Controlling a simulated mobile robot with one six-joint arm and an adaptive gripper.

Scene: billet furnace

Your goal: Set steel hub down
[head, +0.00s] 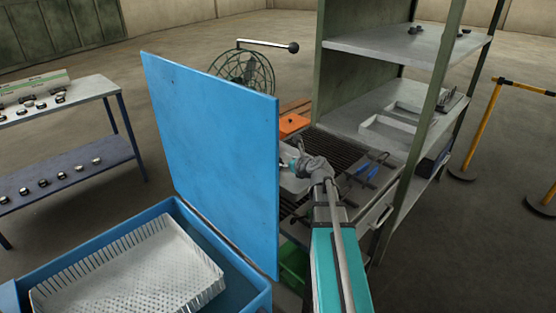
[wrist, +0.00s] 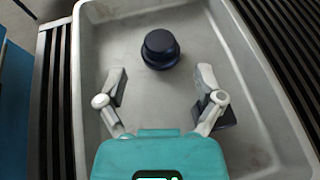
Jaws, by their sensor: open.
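The steel hub (wrist: 160,48) is a dark, stepped round piece standing in a grey tray (wrist: 245,75) in the wrist view. It rests on the tray floor, just beyond my gripper (wrist: 162,75). My gripper is open and empty, its two fingers spread wide, with a clear gap between them and the hub. In the head view my gripper (head: 287,165) is over the tray (head: 292,184), partly behind the blue lid. The hub cannot be made out there.
The tray lies on a dark slatted surface (head: 335,152). A raised blue lid (head: 215,150) stands close on the left. Blue-handled tongs (head: 369,168) lie to the right. A green shelf rack (head: 380,95) stands behind. A white perforated basket (head: 130,275) sits in the blue tub at front left.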

